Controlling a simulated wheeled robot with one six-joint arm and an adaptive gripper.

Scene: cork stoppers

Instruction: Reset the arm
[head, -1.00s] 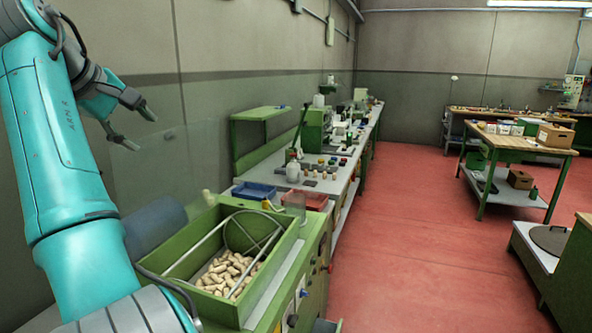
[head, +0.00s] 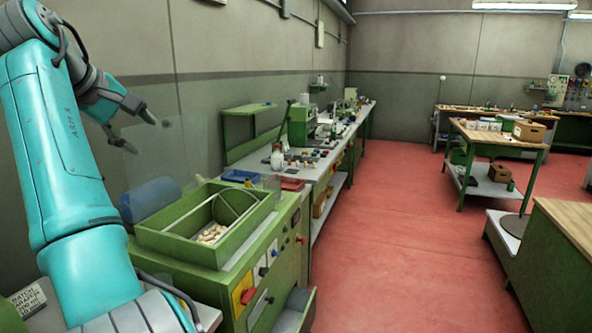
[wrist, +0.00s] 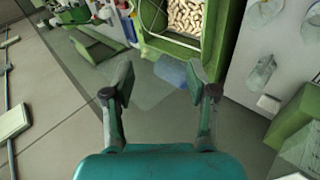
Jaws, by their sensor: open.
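My gripper (head: 135,127) is raised at the upper left of the head view, at the end of my folded teal arm. Its two dark fingers are apart, with nothing between them. In the wrist view my gripper (wrist: 163,82) also shows spread fingers and an empty gap. Cork stoppers (head: 212,234) lie in a green open-topped hopper (head: 185,259) to the right of my arm. The corks (wrist: 186,16) also show at the top of the wrist view, beyond the fingers and apart from them.
A green machine cabinet (head: 290,240) with knobs stands under the hopper. A blue cylinder (head: 150,198) is beside it. A long workbench (head: 325,160) runs along the wall, with a blue tray (head: 240,176) and a red tray (head: 291,184). The red floor (head: 400,240) is clear.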

